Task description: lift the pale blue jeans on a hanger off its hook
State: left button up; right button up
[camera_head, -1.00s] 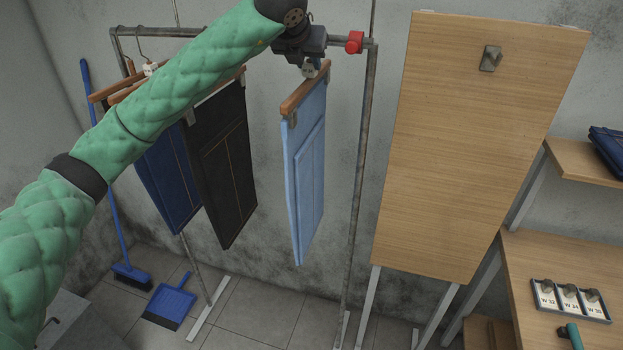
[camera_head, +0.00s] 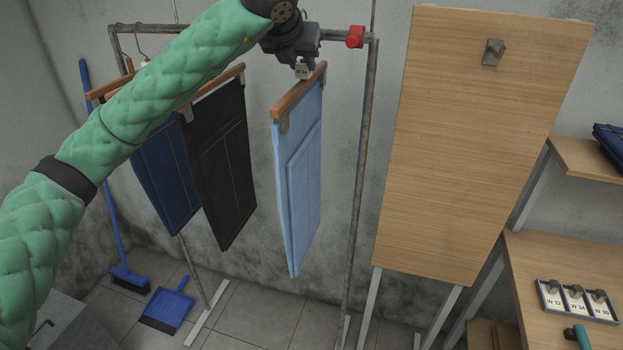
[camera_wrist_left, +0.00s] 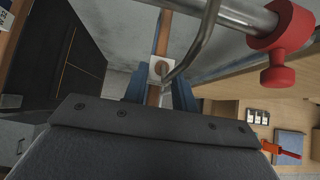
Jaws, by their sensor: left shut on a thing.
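The pale blue jeans (camera_head: 303,165) hang from a wooden hanger bar (camera_head: 298,92) near the right end of the clothes rail (camera_head: 345,37). My left gripper (camera_head: 302,62) is at the top of this hanger, above a small white size tag (camera_head: 303,72). In the left wrist view the left gripper (camera_wrist_left: 161,92) is shut around the hanger's neck, by the wire hook (camera_wrist_left: 194,50). The hook runs up past the rail (camera_wrist_left: 225,14); I cannot tell whether it still rests on it. My right gripper is out of view.
Black trousers (camera_head: 223,165) and dark blue jeans (camera_head: 168,175) hang to the left. A red clamp (camera_head: 355,37) sits at the rail's right end. A wooden board (camera_head: 475,150) with a metal peg (camera_head: 492,52) stands to the right. A broom (camera_head: 105,180) and dustpan (camera_head: 168,305) are lower left.

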pick_arm(q)
jog(key=shift+s+a+b, duration=0.3)
jog(key=shift+s+b, duration=0.2)
jog(key=shift+s, duration=0.4)
jog(key=shift+s+a+b, duration=0.25)
jog(key=shift+s+b, duration=0.25)
jog(key=shift+s, duration=0.4)
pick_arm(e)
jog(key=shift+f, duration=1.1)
